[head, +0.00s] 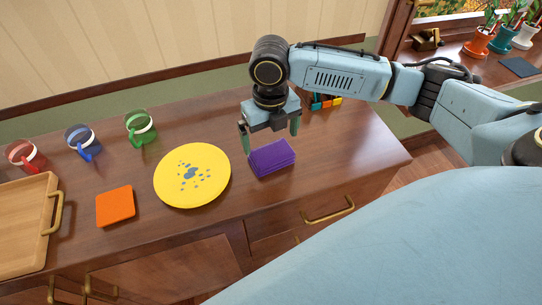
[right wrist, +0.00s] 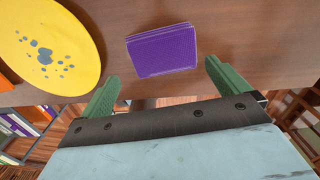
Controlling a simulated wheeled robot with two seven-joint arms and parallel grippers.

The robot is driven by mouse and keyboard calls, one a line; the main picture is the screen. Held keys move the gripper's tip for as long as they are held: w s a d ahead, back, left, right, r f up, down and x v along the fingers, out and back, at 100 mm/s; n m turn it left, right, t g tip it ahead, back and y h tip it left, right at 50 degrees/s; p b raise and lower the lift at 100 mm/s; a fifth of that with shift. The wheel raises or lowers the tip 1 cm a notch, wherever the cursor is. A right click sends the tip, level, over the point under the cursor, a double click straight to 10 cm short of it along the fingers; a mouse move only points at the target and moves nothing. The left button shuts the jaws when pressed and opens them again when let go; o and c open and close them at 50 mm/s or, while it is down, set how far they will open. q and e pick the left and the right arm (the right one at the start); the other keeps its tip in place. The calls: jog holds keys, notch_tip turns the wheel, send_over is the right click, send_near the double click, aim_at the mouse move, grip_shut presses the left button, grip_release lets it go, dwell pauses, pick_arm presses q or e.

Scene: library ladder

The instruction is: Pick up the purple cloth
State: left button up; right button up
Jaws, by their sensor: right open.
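The purple cloth (head: 271,160) is a folded, layered stack lying on the wooden cabinet top, just right of the yellow plate. It also shows in the right wrist view (right wrist: 163,52), ahead of the fingers and between their lines. My right gripper (head: 270,142) points down above the cloth, its two green fingers spread wide. It is open and empty, and it shows in the right wrist view (right wrist: 164,82) with a clear gap between the fingers. In the head view the fingertips look close to the cloth's far side; contact cannot be told. My left gripper is not in view.
A yellow plate (head: 192,176) with grey-blue spots lies left of the cloth. An orange square (head: 115,206), a wooden tray (head: 22,215) and red (head: 26,155), blue (head: 83,141) and green (head: 140,127) mugs stand farther left. Small coloured items (head: 325,101) sit behind the gripper.

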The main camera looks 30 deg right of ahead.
aim_at(271, 152)
jog(key=shift+f, duration=0.95)
notch_tip(271, 152, down, 5)
jog(key=shift+d+r+b, duration=0.1)
jog(key=shift+d+b, duration=0.05)
jog(key=shift+b, duration=0.6)
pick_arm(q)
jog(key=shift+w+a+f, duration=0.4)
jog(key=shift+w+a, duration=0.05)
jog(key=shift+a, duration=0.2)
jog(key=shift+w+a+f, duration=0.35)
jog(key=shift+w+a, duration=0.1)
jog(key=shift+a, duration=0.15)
pick_arm(e)
jog(key=c, duration=0.7)
jog(key=shift+c, duration=0.2)
jog(key=shift+r, duration=0.15)
notch_tip(271, 152, up, 9)
jog(key=shift+w+r+p, duration=0.1)
jog(key=shift+r+p, duration=0.05)
jog(key=shift+p, duration=1)
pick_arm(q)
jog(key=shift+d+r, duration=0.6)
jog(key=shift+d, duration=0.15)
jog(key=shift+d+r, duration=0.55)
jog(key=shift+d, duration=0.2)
pick_arm(e)
jog(key=shift+r, duration=0.25)
